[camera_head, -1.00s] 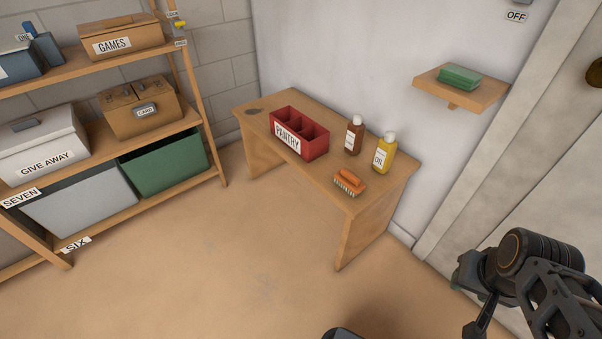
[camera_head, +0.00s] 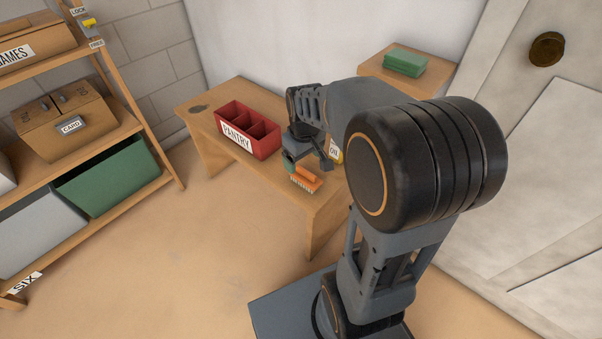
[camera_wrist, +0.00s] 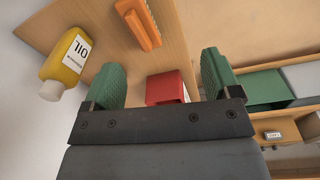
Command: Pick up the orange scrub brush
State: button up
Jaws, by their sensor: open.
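The orange scrub brush (camera_head: 306,178) lies on the wooden table near its front edge, its pale bristles showing along one side. In the wrist view the brush (camera_wrist: 143,26) is at the top centre, ahead of the fingers and apart from them. My gripper (camera_wrist: 162,78) is open and empty, with its two green fingers spread. In the head view my gripper (camera_head: 305,160) hangs over the table just behind the brush; part of it is hidden by its own links.
A red box marked PANTRY (camera_head: 262,149) stands on the table (camera_head: 196,120) left of my gripper. A yellow OIL bottle (camera_wrist: 66,62) stands close by; my arm mostly hides it in the head view. Storage shelves stand at left.

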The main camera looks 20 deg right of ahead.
jog(key=n, duration=0.2)
send_over(306, 177)
notch_tip(306, 177, down, 2)
jog(key=shift+g, duration=0.5)
jog(key=f, duration=0.2)
jog(key=f+b, duration=0.1)
jog(key=f, duration=0.5)
jog(key=shift+w+d+f+b, duration=0.15)
jog(key=shift+w+b, duration=0.25)
jog(key=shift+w+d+f+b, duration=0.1)
jog(key=shift+f+b, duration=1.45)
jog(key=shift+f, duration=1.55)
jog(key=shift+c, duration=0.3)
jog(key=c, duration=1)
jog(key=shift+r, duration=0.15)
